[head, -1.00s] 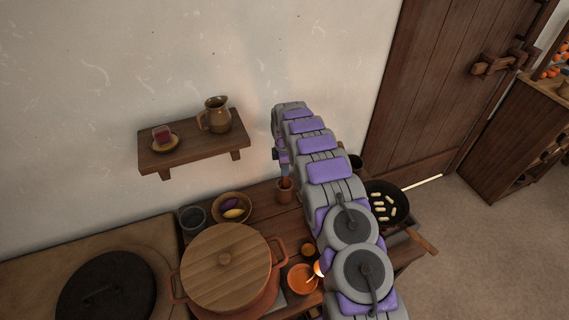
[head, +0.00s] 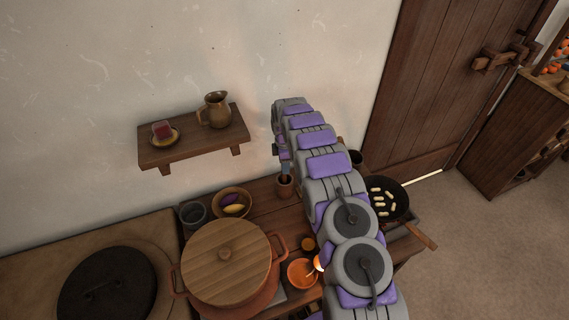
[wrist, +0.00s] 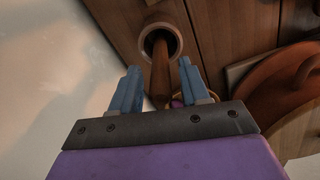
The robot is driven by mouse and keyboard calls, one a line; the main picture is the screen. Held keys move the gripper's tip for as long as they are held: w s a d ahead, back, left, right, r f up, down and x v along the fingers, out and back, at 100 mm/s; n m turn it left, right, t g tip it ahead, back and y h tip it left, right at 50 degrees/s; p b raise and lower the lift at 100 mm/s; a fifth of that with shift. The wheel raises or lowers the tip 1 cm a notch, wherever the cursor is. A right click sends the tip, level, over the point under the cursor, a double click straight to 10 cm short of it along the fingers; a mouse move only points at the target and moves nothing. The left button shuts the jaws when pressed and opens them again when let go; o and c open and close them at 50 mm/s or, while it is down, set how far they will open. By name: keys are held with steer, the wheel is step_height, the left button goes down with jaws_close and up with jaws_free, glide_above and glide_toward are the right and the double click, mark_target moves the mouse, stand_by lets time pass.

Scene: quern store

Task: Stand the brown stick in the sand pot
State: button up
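A brown stick (wrist: 160,76) shows in the wrist view with its far end inside the mouth of a small brown pot (wrist: 173,45). The pot also shows in the head view (head: 285,189), standing on the wooden counter. The pot's inside is dark, and I cannot make out sand. My gripper (wrist: 158,68) has its two blue fingers apart, one on each side of the stick, with a gap on both sides. In the head view my gripper (head: 286,169) is just above the pot, and the stick is mostly hidden there.
A large lidded pot (head: 226,262), a bowl with purple and yellow items (head: 218,198), a grey pot (head: 192,215) and an orange bowl (head: 302,273) crowd the counter (head: 262,203). A pan (head: 393,186) is right of my arm. A wall shelf (head: 190,142) holds a jug.

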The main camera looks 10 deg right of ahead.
steer(key=shift+o, duration=0.4)
steer(key=shift+r, duration=0.1)
step_height(320, 180, up, 17)
steer(key=p, duration=0.3)
steer(key=s+d+r+m, duration=0.2)
steer(key=s+r+m, duration=0.3)
steer(key=s+r, duration=0.45)
steer(key=s+r+m+g, duration=0.1)
steer(key=s+r+m, duration=0.35)
steer(key=s, duration=0.95)
steer(key=s+r+m, duration=0.4)
steer(key=s+r, duration=0.1)
steer(key=s, duration=0.9)
steer(key=s+a+f+m, duration=0.1)
steer(key=s+f+m, duration=0.1)
steer(key=s, duration=0.7)
steer(key=s+a+f+m, duration=0.1)
steer(key=s+m, duration=0.1)
steer(key=s, duration=0.6)
steer(key=shift+s+f+g, duration=0.35)
steer(key=shift+f+g, duration=0.05)
